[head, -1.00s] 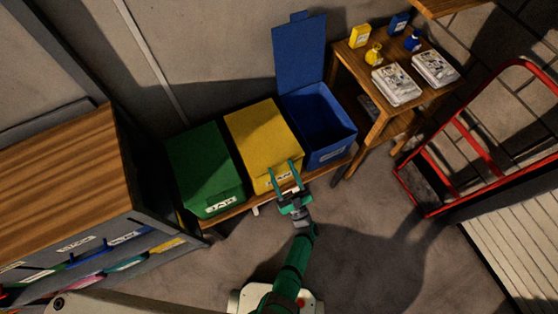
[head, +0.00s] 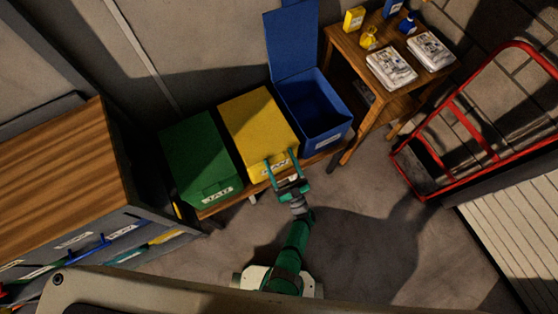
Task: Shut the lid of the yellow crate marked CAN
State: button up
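The yellow crate (head: 258,125) stands on a low wooden bench between a green crate and a blue crate. Its lid (head: 255,115) lies flat over the top and looks shut. The label on its front (head: 280,167) is partly behind my gripper and too small to read surely. My gripper (head: 281,160) is at the front of the yellow crate, its two green fingers spread apart with nothing seen between them. I cannot tell whether the fingers touch the crate.
The green crate (head: 195,160) has its lid down. The blue crate (head: 318,115) is open, its lid (head: 291,40) upright behind. A wooden table (head: 408,86) with newspaper bundles and bottles stands right, near a red hand truck (head: 465,120). The floor (head: 370,220) ahead is clear.

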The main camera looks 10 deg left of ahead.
jog(key=shift+s+a+f, duration=0.35)
jog(key=shift+a+f, duration=0.25)
jog(key=shift+a, duration=0.1)
jog(key=d+r+v, duration=0.1)
jog(key=v, duration=0.9)
jog(key=shift+d, duration=0.2)
jog(key=shift+f, duration=0.1)
